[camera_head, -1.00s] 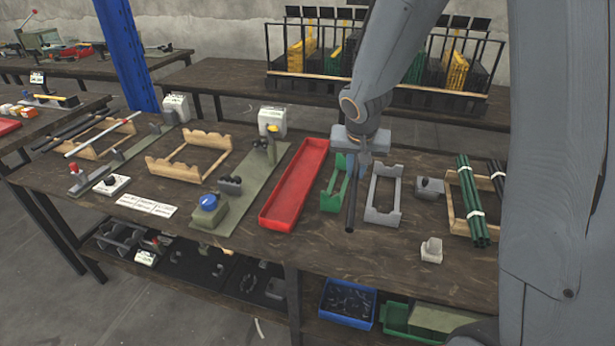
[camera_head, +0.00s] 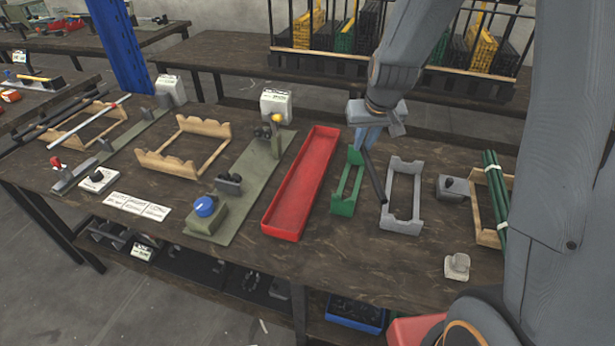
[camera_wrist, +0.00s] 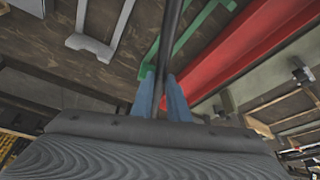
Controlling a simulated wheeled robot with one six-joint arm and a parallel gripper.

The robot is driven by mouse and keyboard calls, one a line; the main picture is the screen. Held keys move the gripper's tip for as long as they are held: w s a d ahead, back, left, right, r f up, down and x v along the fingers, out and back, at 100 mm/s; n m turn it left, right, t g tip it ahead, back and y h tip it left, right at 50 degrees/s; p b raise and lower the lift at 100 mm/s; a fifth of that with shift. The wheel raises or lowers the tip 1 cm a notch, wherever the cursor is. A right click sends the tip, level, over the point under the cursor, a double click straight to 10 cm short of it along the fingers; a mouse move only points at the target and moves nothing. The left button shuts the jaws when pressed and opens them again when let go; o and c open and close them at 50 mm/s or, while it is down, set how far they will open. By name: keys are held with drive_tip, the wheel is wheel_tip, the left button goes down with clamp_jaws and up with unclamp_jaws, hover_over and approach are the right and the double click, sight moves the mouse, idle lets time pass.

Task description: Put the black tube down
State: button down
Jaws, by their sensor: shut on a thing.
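My gripper (camera_head: 366,138) is shut on the black tube (camera_head: 373,178) above the table, near the green cradle (camera_head: 346,180) and the grey cradle (camera_head: 403,196). In the head view the tube slants down to the right and overlaps the gap between these two cradles. In the wrist view the tube (camera_wrist: 172,45) runs up from between my blue fingertips (camera_wrist: 162,98). The green cradle (camera_wrist: 190,40) shows behind it. I cannot tell how high the tube is above the table.
A long red tray (camera_head: 301,183) lies left of the green cradle. A wooden rack (camera_head: 489,205) with green tubes (camera_head: 494,190) stands at the right. A small grey block (camera_head: 457,266) sits near the front edge. The tabletop in front of the cradles is clear.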

drive_tip(key=n, duration=0.1)
drive_tip(key=f+n+y, duration=0.1)
drive_tip(key=shift+w+n, duration=0.3)
drive_tip(key=n, duration=0.1)
drive_tip(key=n+y, duration=0.1)
drive_tip(key=shift+w+a+f+n+g, duration=0.25)
drive_tip(key=shift+w+f+n+g, duration=0.05)
drive_tip(key=w+a+f+n+g+b, duration=0.15)
drive_tip(key=a+n+g, duration=0.4)
drive_tip(key=n, duration=0.75)
drive_tip(key=w+a+n+g, duration=0.3)
drive_tip(key=a+n, duration=0.5)
drive_tip(key=n, duration=0.5)
wheel_tip(320, 180, down, 9)
drive_tip(key=shift+r+p, duration=0.1)
drive_tip(key=shift+p, duration=0.95)
drive_tip(key=c, duration=1.7)
unclamp_jaws()
